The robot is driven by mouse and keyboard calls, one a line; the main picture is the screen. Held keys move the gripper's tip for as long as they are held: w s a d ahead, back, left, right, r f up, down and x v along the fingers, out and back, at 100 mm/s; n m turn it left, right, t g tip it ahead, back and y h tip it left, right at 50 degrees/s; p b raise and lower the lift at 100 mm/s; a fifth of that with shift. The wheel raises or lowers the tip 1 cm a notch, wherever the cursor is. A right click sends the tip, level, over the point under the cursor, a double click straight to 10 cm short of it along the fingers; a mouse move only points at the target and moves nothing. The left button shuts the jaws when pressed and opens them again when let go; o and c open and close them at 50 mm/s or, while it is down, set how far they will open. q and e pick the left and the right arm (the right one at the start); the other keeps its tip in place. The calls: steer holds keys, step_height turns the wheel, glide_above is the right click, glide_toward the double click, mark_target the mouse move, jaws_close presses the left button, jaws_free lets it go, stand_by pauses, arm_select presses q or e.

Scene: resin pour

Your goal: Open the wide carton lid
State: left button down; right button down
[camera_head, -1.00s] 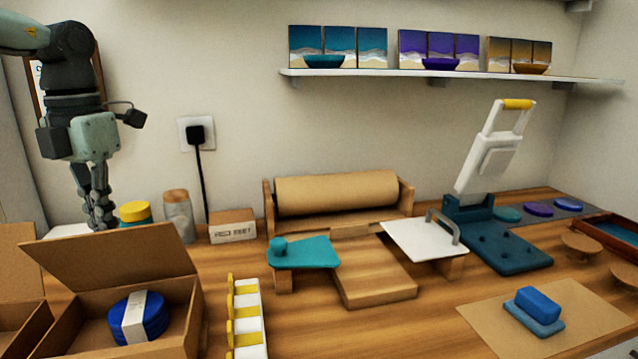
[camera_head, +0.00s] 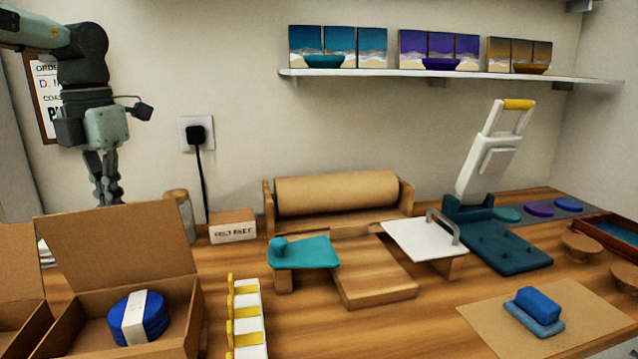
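The wide carton (camera_head: 190,318) stands open at the front left. Its brown lid (camera_head: 120,245) stands up from the rear edge, leaning back. A stack of blue discs with a white paper band (camera_head: 138,318) lies inside. My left gripper (camera_head: 107,192) points down just behind the lid's upper edge. Its fingertips are partly hidden by the lid, so I cannot tell whether they touch it or how far they are apart. My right gripper is not in view.
Another open carton (camera_head: 20,315) stands at the far left. A rack with yellow parts (camera_head: 247,325) is right of the wide carton. A jar (camera_head: 181,212) and a small labelled box (camera_head: 232,227) stand behind. A paper roll holder (camera_head: 337,193) is at the back centre.

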arm_select(q)
steer(key=w, duration=0.2)
steer(key=w+a+f, duration=0.1)
steer(key=w, duration=0.1)
stand_by(0.4)
steer(key=shift+w+a+f, duration=0.3)
steer(key=shift+w+f, duration=0.4)
steer(key=shift+w, duration=0.1)
step_height(320, 180, up, 9)
stand_by(0.6)
steer(key=shift+w+r, duration=0.1)
stand_by(0.5)
